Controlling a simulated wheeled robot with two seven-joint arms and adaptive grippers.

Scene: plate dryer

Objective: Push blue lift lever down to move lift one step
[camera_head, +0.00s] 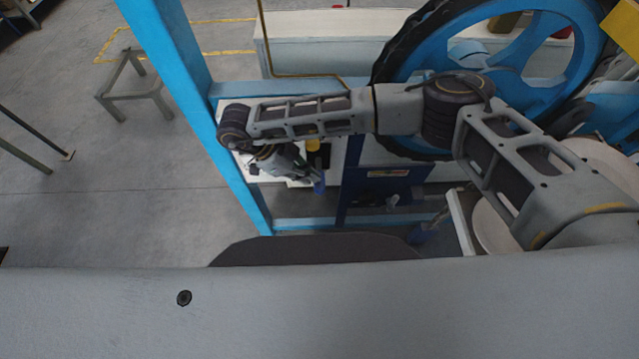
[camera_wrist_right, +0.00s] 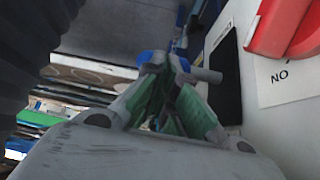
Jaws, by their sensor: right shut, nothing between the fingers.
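The blue lift lever (camera_head: 319,182) shows as a small blue piece beside a white panel in the head view. My right gripper (camera_head: 308,174) is right by it, its fingers pointing down and to the right. In the right wrist view my right gripper (camera_wrist_right: 160,72) is shut with nothing between its green-padded fingers. Blue parts of the lever (camera_wrist_right: 152,58) show just beyond the fingertips, which hide its middle. I cannot tell whether they touch. My left gripper is not in view.
A red handle (camera_wrist_right: 285,25) and a white label reading "NO" (camera_wrist_right: 283,80) are on the panel at right in the wrist view. A large blue wheel (camera_head: 560,75) stands behind my right arm. A blue frame post (camera_head: 190,90) stands left of the gripper; open floor lies beyond.

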